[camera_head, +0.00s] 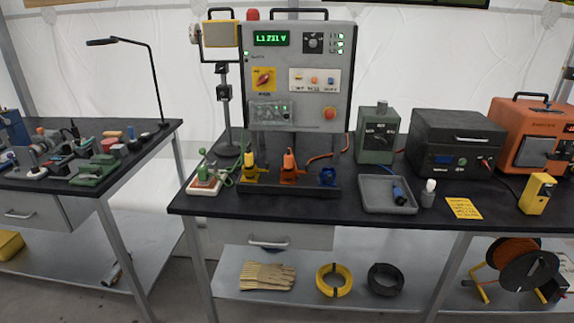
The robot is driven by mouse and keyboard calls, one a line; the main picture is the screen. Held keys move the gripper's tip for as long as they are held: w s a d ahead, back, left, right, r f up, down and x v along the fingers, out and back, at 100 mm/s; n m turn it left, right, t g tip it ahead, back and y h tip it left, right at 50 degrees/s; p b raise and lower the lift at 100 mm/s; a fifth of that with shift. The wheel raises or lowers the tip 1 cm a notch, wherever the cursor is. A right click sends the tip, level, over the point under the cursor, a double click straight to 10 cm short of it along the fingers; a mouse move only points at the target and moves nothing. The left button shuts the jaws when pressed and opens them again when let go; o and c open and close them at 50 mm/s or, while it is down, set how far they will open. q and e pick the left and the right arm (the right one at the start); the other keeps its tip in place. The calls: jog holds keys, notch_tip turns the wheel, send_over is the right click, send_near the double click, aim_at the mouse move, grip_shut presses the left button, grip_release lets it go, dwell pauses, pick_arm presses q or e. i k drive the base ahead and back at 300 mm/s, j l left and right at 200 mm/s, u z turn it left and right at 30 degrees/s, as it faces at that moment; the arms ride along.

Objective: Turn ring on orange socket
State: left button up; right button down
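The orange socket (292,174) stands in the middle of a dark rail on the right-hand black workbench, in front of the grey control panel. An orange upright part rises from it, and its ring is too small to make out. A yellow socket (252,169) sits to its left and a blue socket (327,177) to its right on the same rail. Neither of my grippers shows in this view.
The grey control panel (345,75) stands behind the sockets. A grey tray (375,207) holding a blue connector (399,194) lies to the right, beside a small white bottle (428,193). A green-and-white device (204,181) stands left. A second cluttered bench (160,146) is at the left.

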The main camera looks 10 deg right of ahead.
aim_at(292, 174)
jog(key=i+j+z, duration=0.2)
jog(key=i+j, duration=0.2)
jog(key=i+j+z, duration=0.2)
jog(key=i+j, duration=0.2)
jog(key=j, duration=0.2)
